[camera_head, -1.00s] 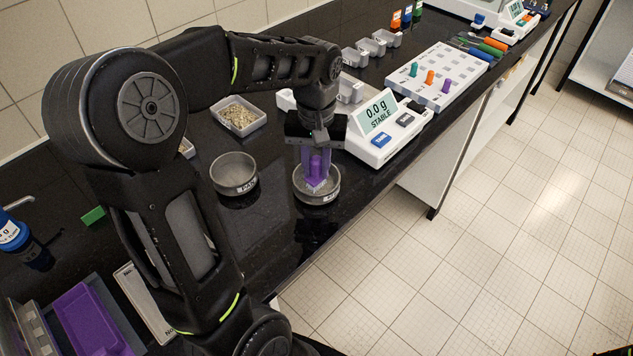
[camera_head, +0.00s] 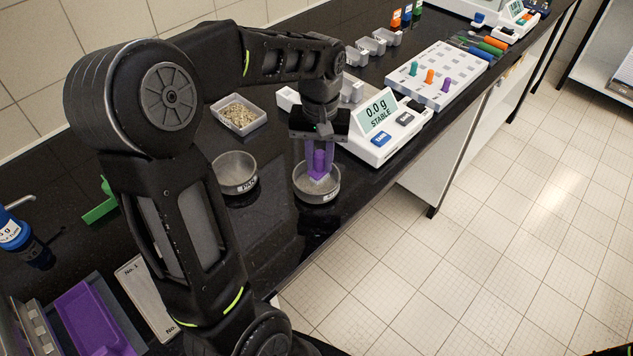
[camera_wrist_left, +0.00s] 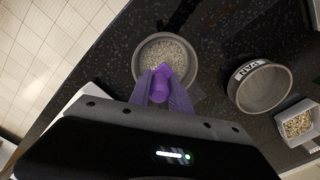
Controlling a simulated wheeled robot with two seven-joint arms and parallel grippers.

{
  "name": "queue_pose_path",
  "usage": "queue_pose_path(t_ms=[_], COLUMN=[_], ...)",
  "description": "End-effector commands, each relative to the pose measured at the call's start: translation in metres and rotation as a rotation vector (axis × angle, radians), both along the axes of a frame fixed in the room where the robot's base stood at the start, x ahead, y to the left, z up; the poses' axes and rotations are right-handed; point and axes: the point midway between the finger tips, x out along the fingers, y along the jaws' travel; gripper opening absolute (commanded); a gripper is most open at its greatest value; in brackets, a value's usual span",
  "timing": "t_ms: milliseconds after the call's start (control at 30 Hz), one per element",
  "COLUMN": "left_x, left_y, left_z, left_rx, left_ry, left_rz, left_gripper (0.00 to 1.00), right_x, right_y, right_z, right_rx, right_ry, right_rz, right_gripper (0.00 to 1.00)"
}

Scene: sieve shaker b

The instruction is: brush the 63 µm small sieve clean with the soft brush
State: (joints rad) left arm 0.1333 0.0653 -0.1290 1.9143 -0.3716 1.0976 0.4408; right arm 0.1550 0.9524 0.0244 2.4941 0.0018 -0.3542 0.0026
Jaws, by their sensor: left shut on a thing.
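The small sieve (camera_head: 331,190) is a round grey metal dish on the black bench near its front edge. It also shows in the left wrist view (camera_wrist_left: 140,52), with pale speckled grains on its floor. My left gripper (camera_head: 319,165) points down over it, shut on the purple soft brush (camera_head: 320,160). The purple brush also shows in the left wrist view (camera_wrist_left: 161,84). The brush's lower end is inside the sieve's rim, at or close to the mesh; I cannot tell if it touches. The label on the sieve's side is too small to read.
A round metal pan marked PAN (camera_head: 235,174) stands left of the sieve. Behind it is a tray of grains (camera_head: 239,115). A balance reading 0.0 g (camera_head: 380,135) stands right of the sieve. A white rack (camera_head: 440,75) with coloured pegs is farther right. A purple holder (camera_head: 92,318) lies front left.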

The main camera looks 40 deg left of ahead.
Motion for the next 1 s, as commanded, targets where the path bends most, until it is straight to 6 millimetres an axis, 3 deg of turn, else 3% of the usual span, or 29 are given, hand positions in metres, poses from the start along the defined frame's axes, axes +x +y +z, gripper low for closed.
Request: queue_pose_path(t_ms=[1000], left_x=[-0.035], left_y=[-0.009], left_z=[0.001], left_rx=[-0.001], left_ry=[0.001], left_rz=[-0.001], left_gripper=[0.0], right_x=[0.0], right_y=[0.0], right_z=[-0.005], right_rx=[0.0], right_ry=[0.0], right_rz=[0.0], right_gripper=[0.36])
